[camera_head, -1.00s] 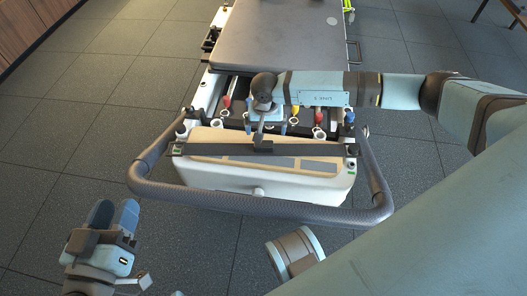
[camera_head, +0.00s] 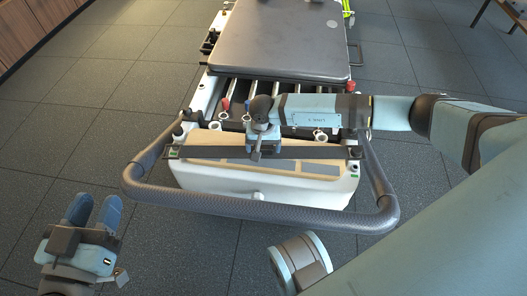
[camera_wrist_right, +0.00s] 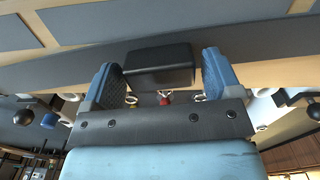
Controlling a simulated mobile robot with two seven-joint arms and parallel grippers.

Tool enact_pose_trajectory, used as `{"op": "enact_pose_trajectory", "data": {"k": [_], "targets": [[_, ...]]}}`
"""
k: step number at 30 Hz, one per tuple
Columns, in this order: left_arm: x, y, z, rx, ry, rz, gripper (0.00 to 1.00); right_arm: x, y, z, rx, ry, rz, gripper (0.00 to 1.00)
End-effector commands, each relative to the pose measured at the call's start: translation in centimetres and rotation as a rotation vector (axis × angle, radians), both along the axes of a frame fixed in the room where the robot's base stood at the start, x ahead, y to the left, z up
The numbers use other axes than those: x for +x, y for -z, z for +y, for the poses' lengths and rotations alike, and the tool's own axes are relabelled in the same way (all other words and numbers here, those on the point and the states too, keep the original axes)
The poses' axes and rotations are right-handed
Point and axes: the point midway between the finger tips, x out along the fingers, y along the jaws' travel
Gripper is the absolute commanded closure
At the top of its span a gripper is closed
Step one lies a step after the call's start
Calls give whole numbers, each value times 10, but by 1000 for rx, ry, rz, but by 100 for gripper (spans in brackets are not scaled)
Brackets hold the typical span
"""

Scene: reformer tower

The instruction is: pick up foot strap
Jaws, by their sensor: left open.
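The foot strap appears to be the long dark band (camera_head: 205,152) lying across the tan and white end of the reformer. It also runs across the right wrist view (camera_wrist_right: 250,42), with a black block (camera_wrist_right: 160,65) at its middle. My right gripper (camera_wrist_right: 163,82) is open, with one blue finger on each side of the block and a visible gap at both sides. In the head view, my right gripper (camera_head: 258,152) hides most of the block. My left gripper (camera_head: 94,210) is open and empty, away from the reformer at lower left.
A curved grey handlebar (camera_head: 250,207) loops around the near end of the reformer. Springs and a red knob (camera_head: 225,104) lie behind the strap. The dark padded carriage (camera_head: 282,40) is at the back. The tiled floor at left is clear.

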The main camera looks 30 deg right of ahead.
Motion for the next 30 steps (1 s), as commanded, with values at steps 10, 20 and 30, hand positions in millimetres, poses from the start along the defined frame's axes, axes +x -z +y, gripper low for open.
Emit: {"op": "enact_pose_trajectory", "data": {"k": [10,20,30], "targets": [[-2,3,-1,-6,-2,11,57,0,0,0,0,0,0,61],[-1,-5,-2,-27,0,26,57,0,-17,0,0,0,0,61],[-15,-5,-10,-112,3,188,57,1,-97,0,0,-1,-4,61]]}}
